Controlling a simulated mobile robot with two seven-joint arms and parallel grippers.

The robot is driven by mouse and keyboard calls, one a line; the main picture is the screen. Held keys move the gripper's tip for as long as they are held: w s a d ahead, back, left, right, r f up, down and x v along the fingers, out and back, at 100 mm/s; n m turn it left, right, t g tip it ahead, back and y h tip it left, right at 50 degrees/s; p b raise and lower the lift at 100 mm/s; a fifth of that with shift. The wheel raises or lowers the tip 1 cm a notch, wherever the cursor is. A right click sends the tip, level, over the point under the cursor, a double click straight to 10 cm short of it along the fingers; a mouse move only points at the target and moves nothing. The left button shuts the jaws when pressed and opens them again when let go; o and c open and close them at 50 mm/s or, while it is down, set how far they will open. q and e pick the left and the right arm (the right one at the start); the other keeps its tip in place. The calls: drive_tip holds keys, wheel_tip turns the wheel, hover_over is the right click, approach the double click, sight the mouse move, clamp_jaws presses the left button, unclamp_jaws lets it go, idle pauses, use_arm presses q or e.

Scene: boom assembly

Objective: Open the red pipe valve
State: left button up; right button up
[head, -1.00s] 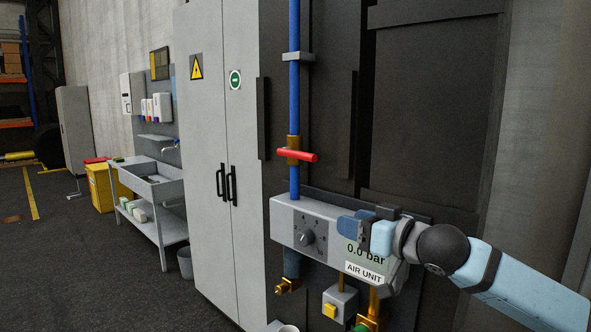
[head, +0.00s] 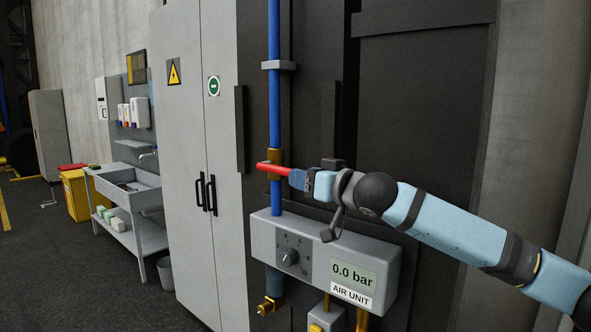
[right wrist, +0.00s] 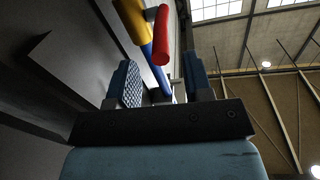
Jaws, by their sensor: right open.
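The red valve handle (head: 271,168) lies crosswise to the upright blue pipe (head: 275,105), at a brass valve body (head: 276,157). My right gripper (head: 298,179) is at the right end of the handle and hides that end in the head view. In the right wrist view the red handle (right wrist: 161,36) shows ahead, in line with the gap between the two open fingers of my right gripper (right wrist: 162,78). I cannot tell whether the fingers touch it. My left gripper is not in view.
The grey air unit (head: 312,253), with a dial (head: 288,257) and a display reading 0.0 bar (head: 352,275), sits just below my right arm. A pipe clamp (head: 278,65) is above the valve. A grey cabinet (head: 187,130) stands left.

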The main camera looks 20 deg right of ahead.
sight(279, 170)
drive_tip(key=shift+x, duration=1.15)
drive_tip(key=shift+w+a, duration=0.25)
drive_tip(key=shift+w, duration=0.2)
clamp_jaws()
drive_tip(key=f+t+b, duration=0.1)
drive_tip(key=b, duration=0.2)
drive_tip(key=shift+f+y, duration=0.3)
drive_tip(key=shift+b, duration=0.55)
drive_tip(key=shift+r, duration=0.15)
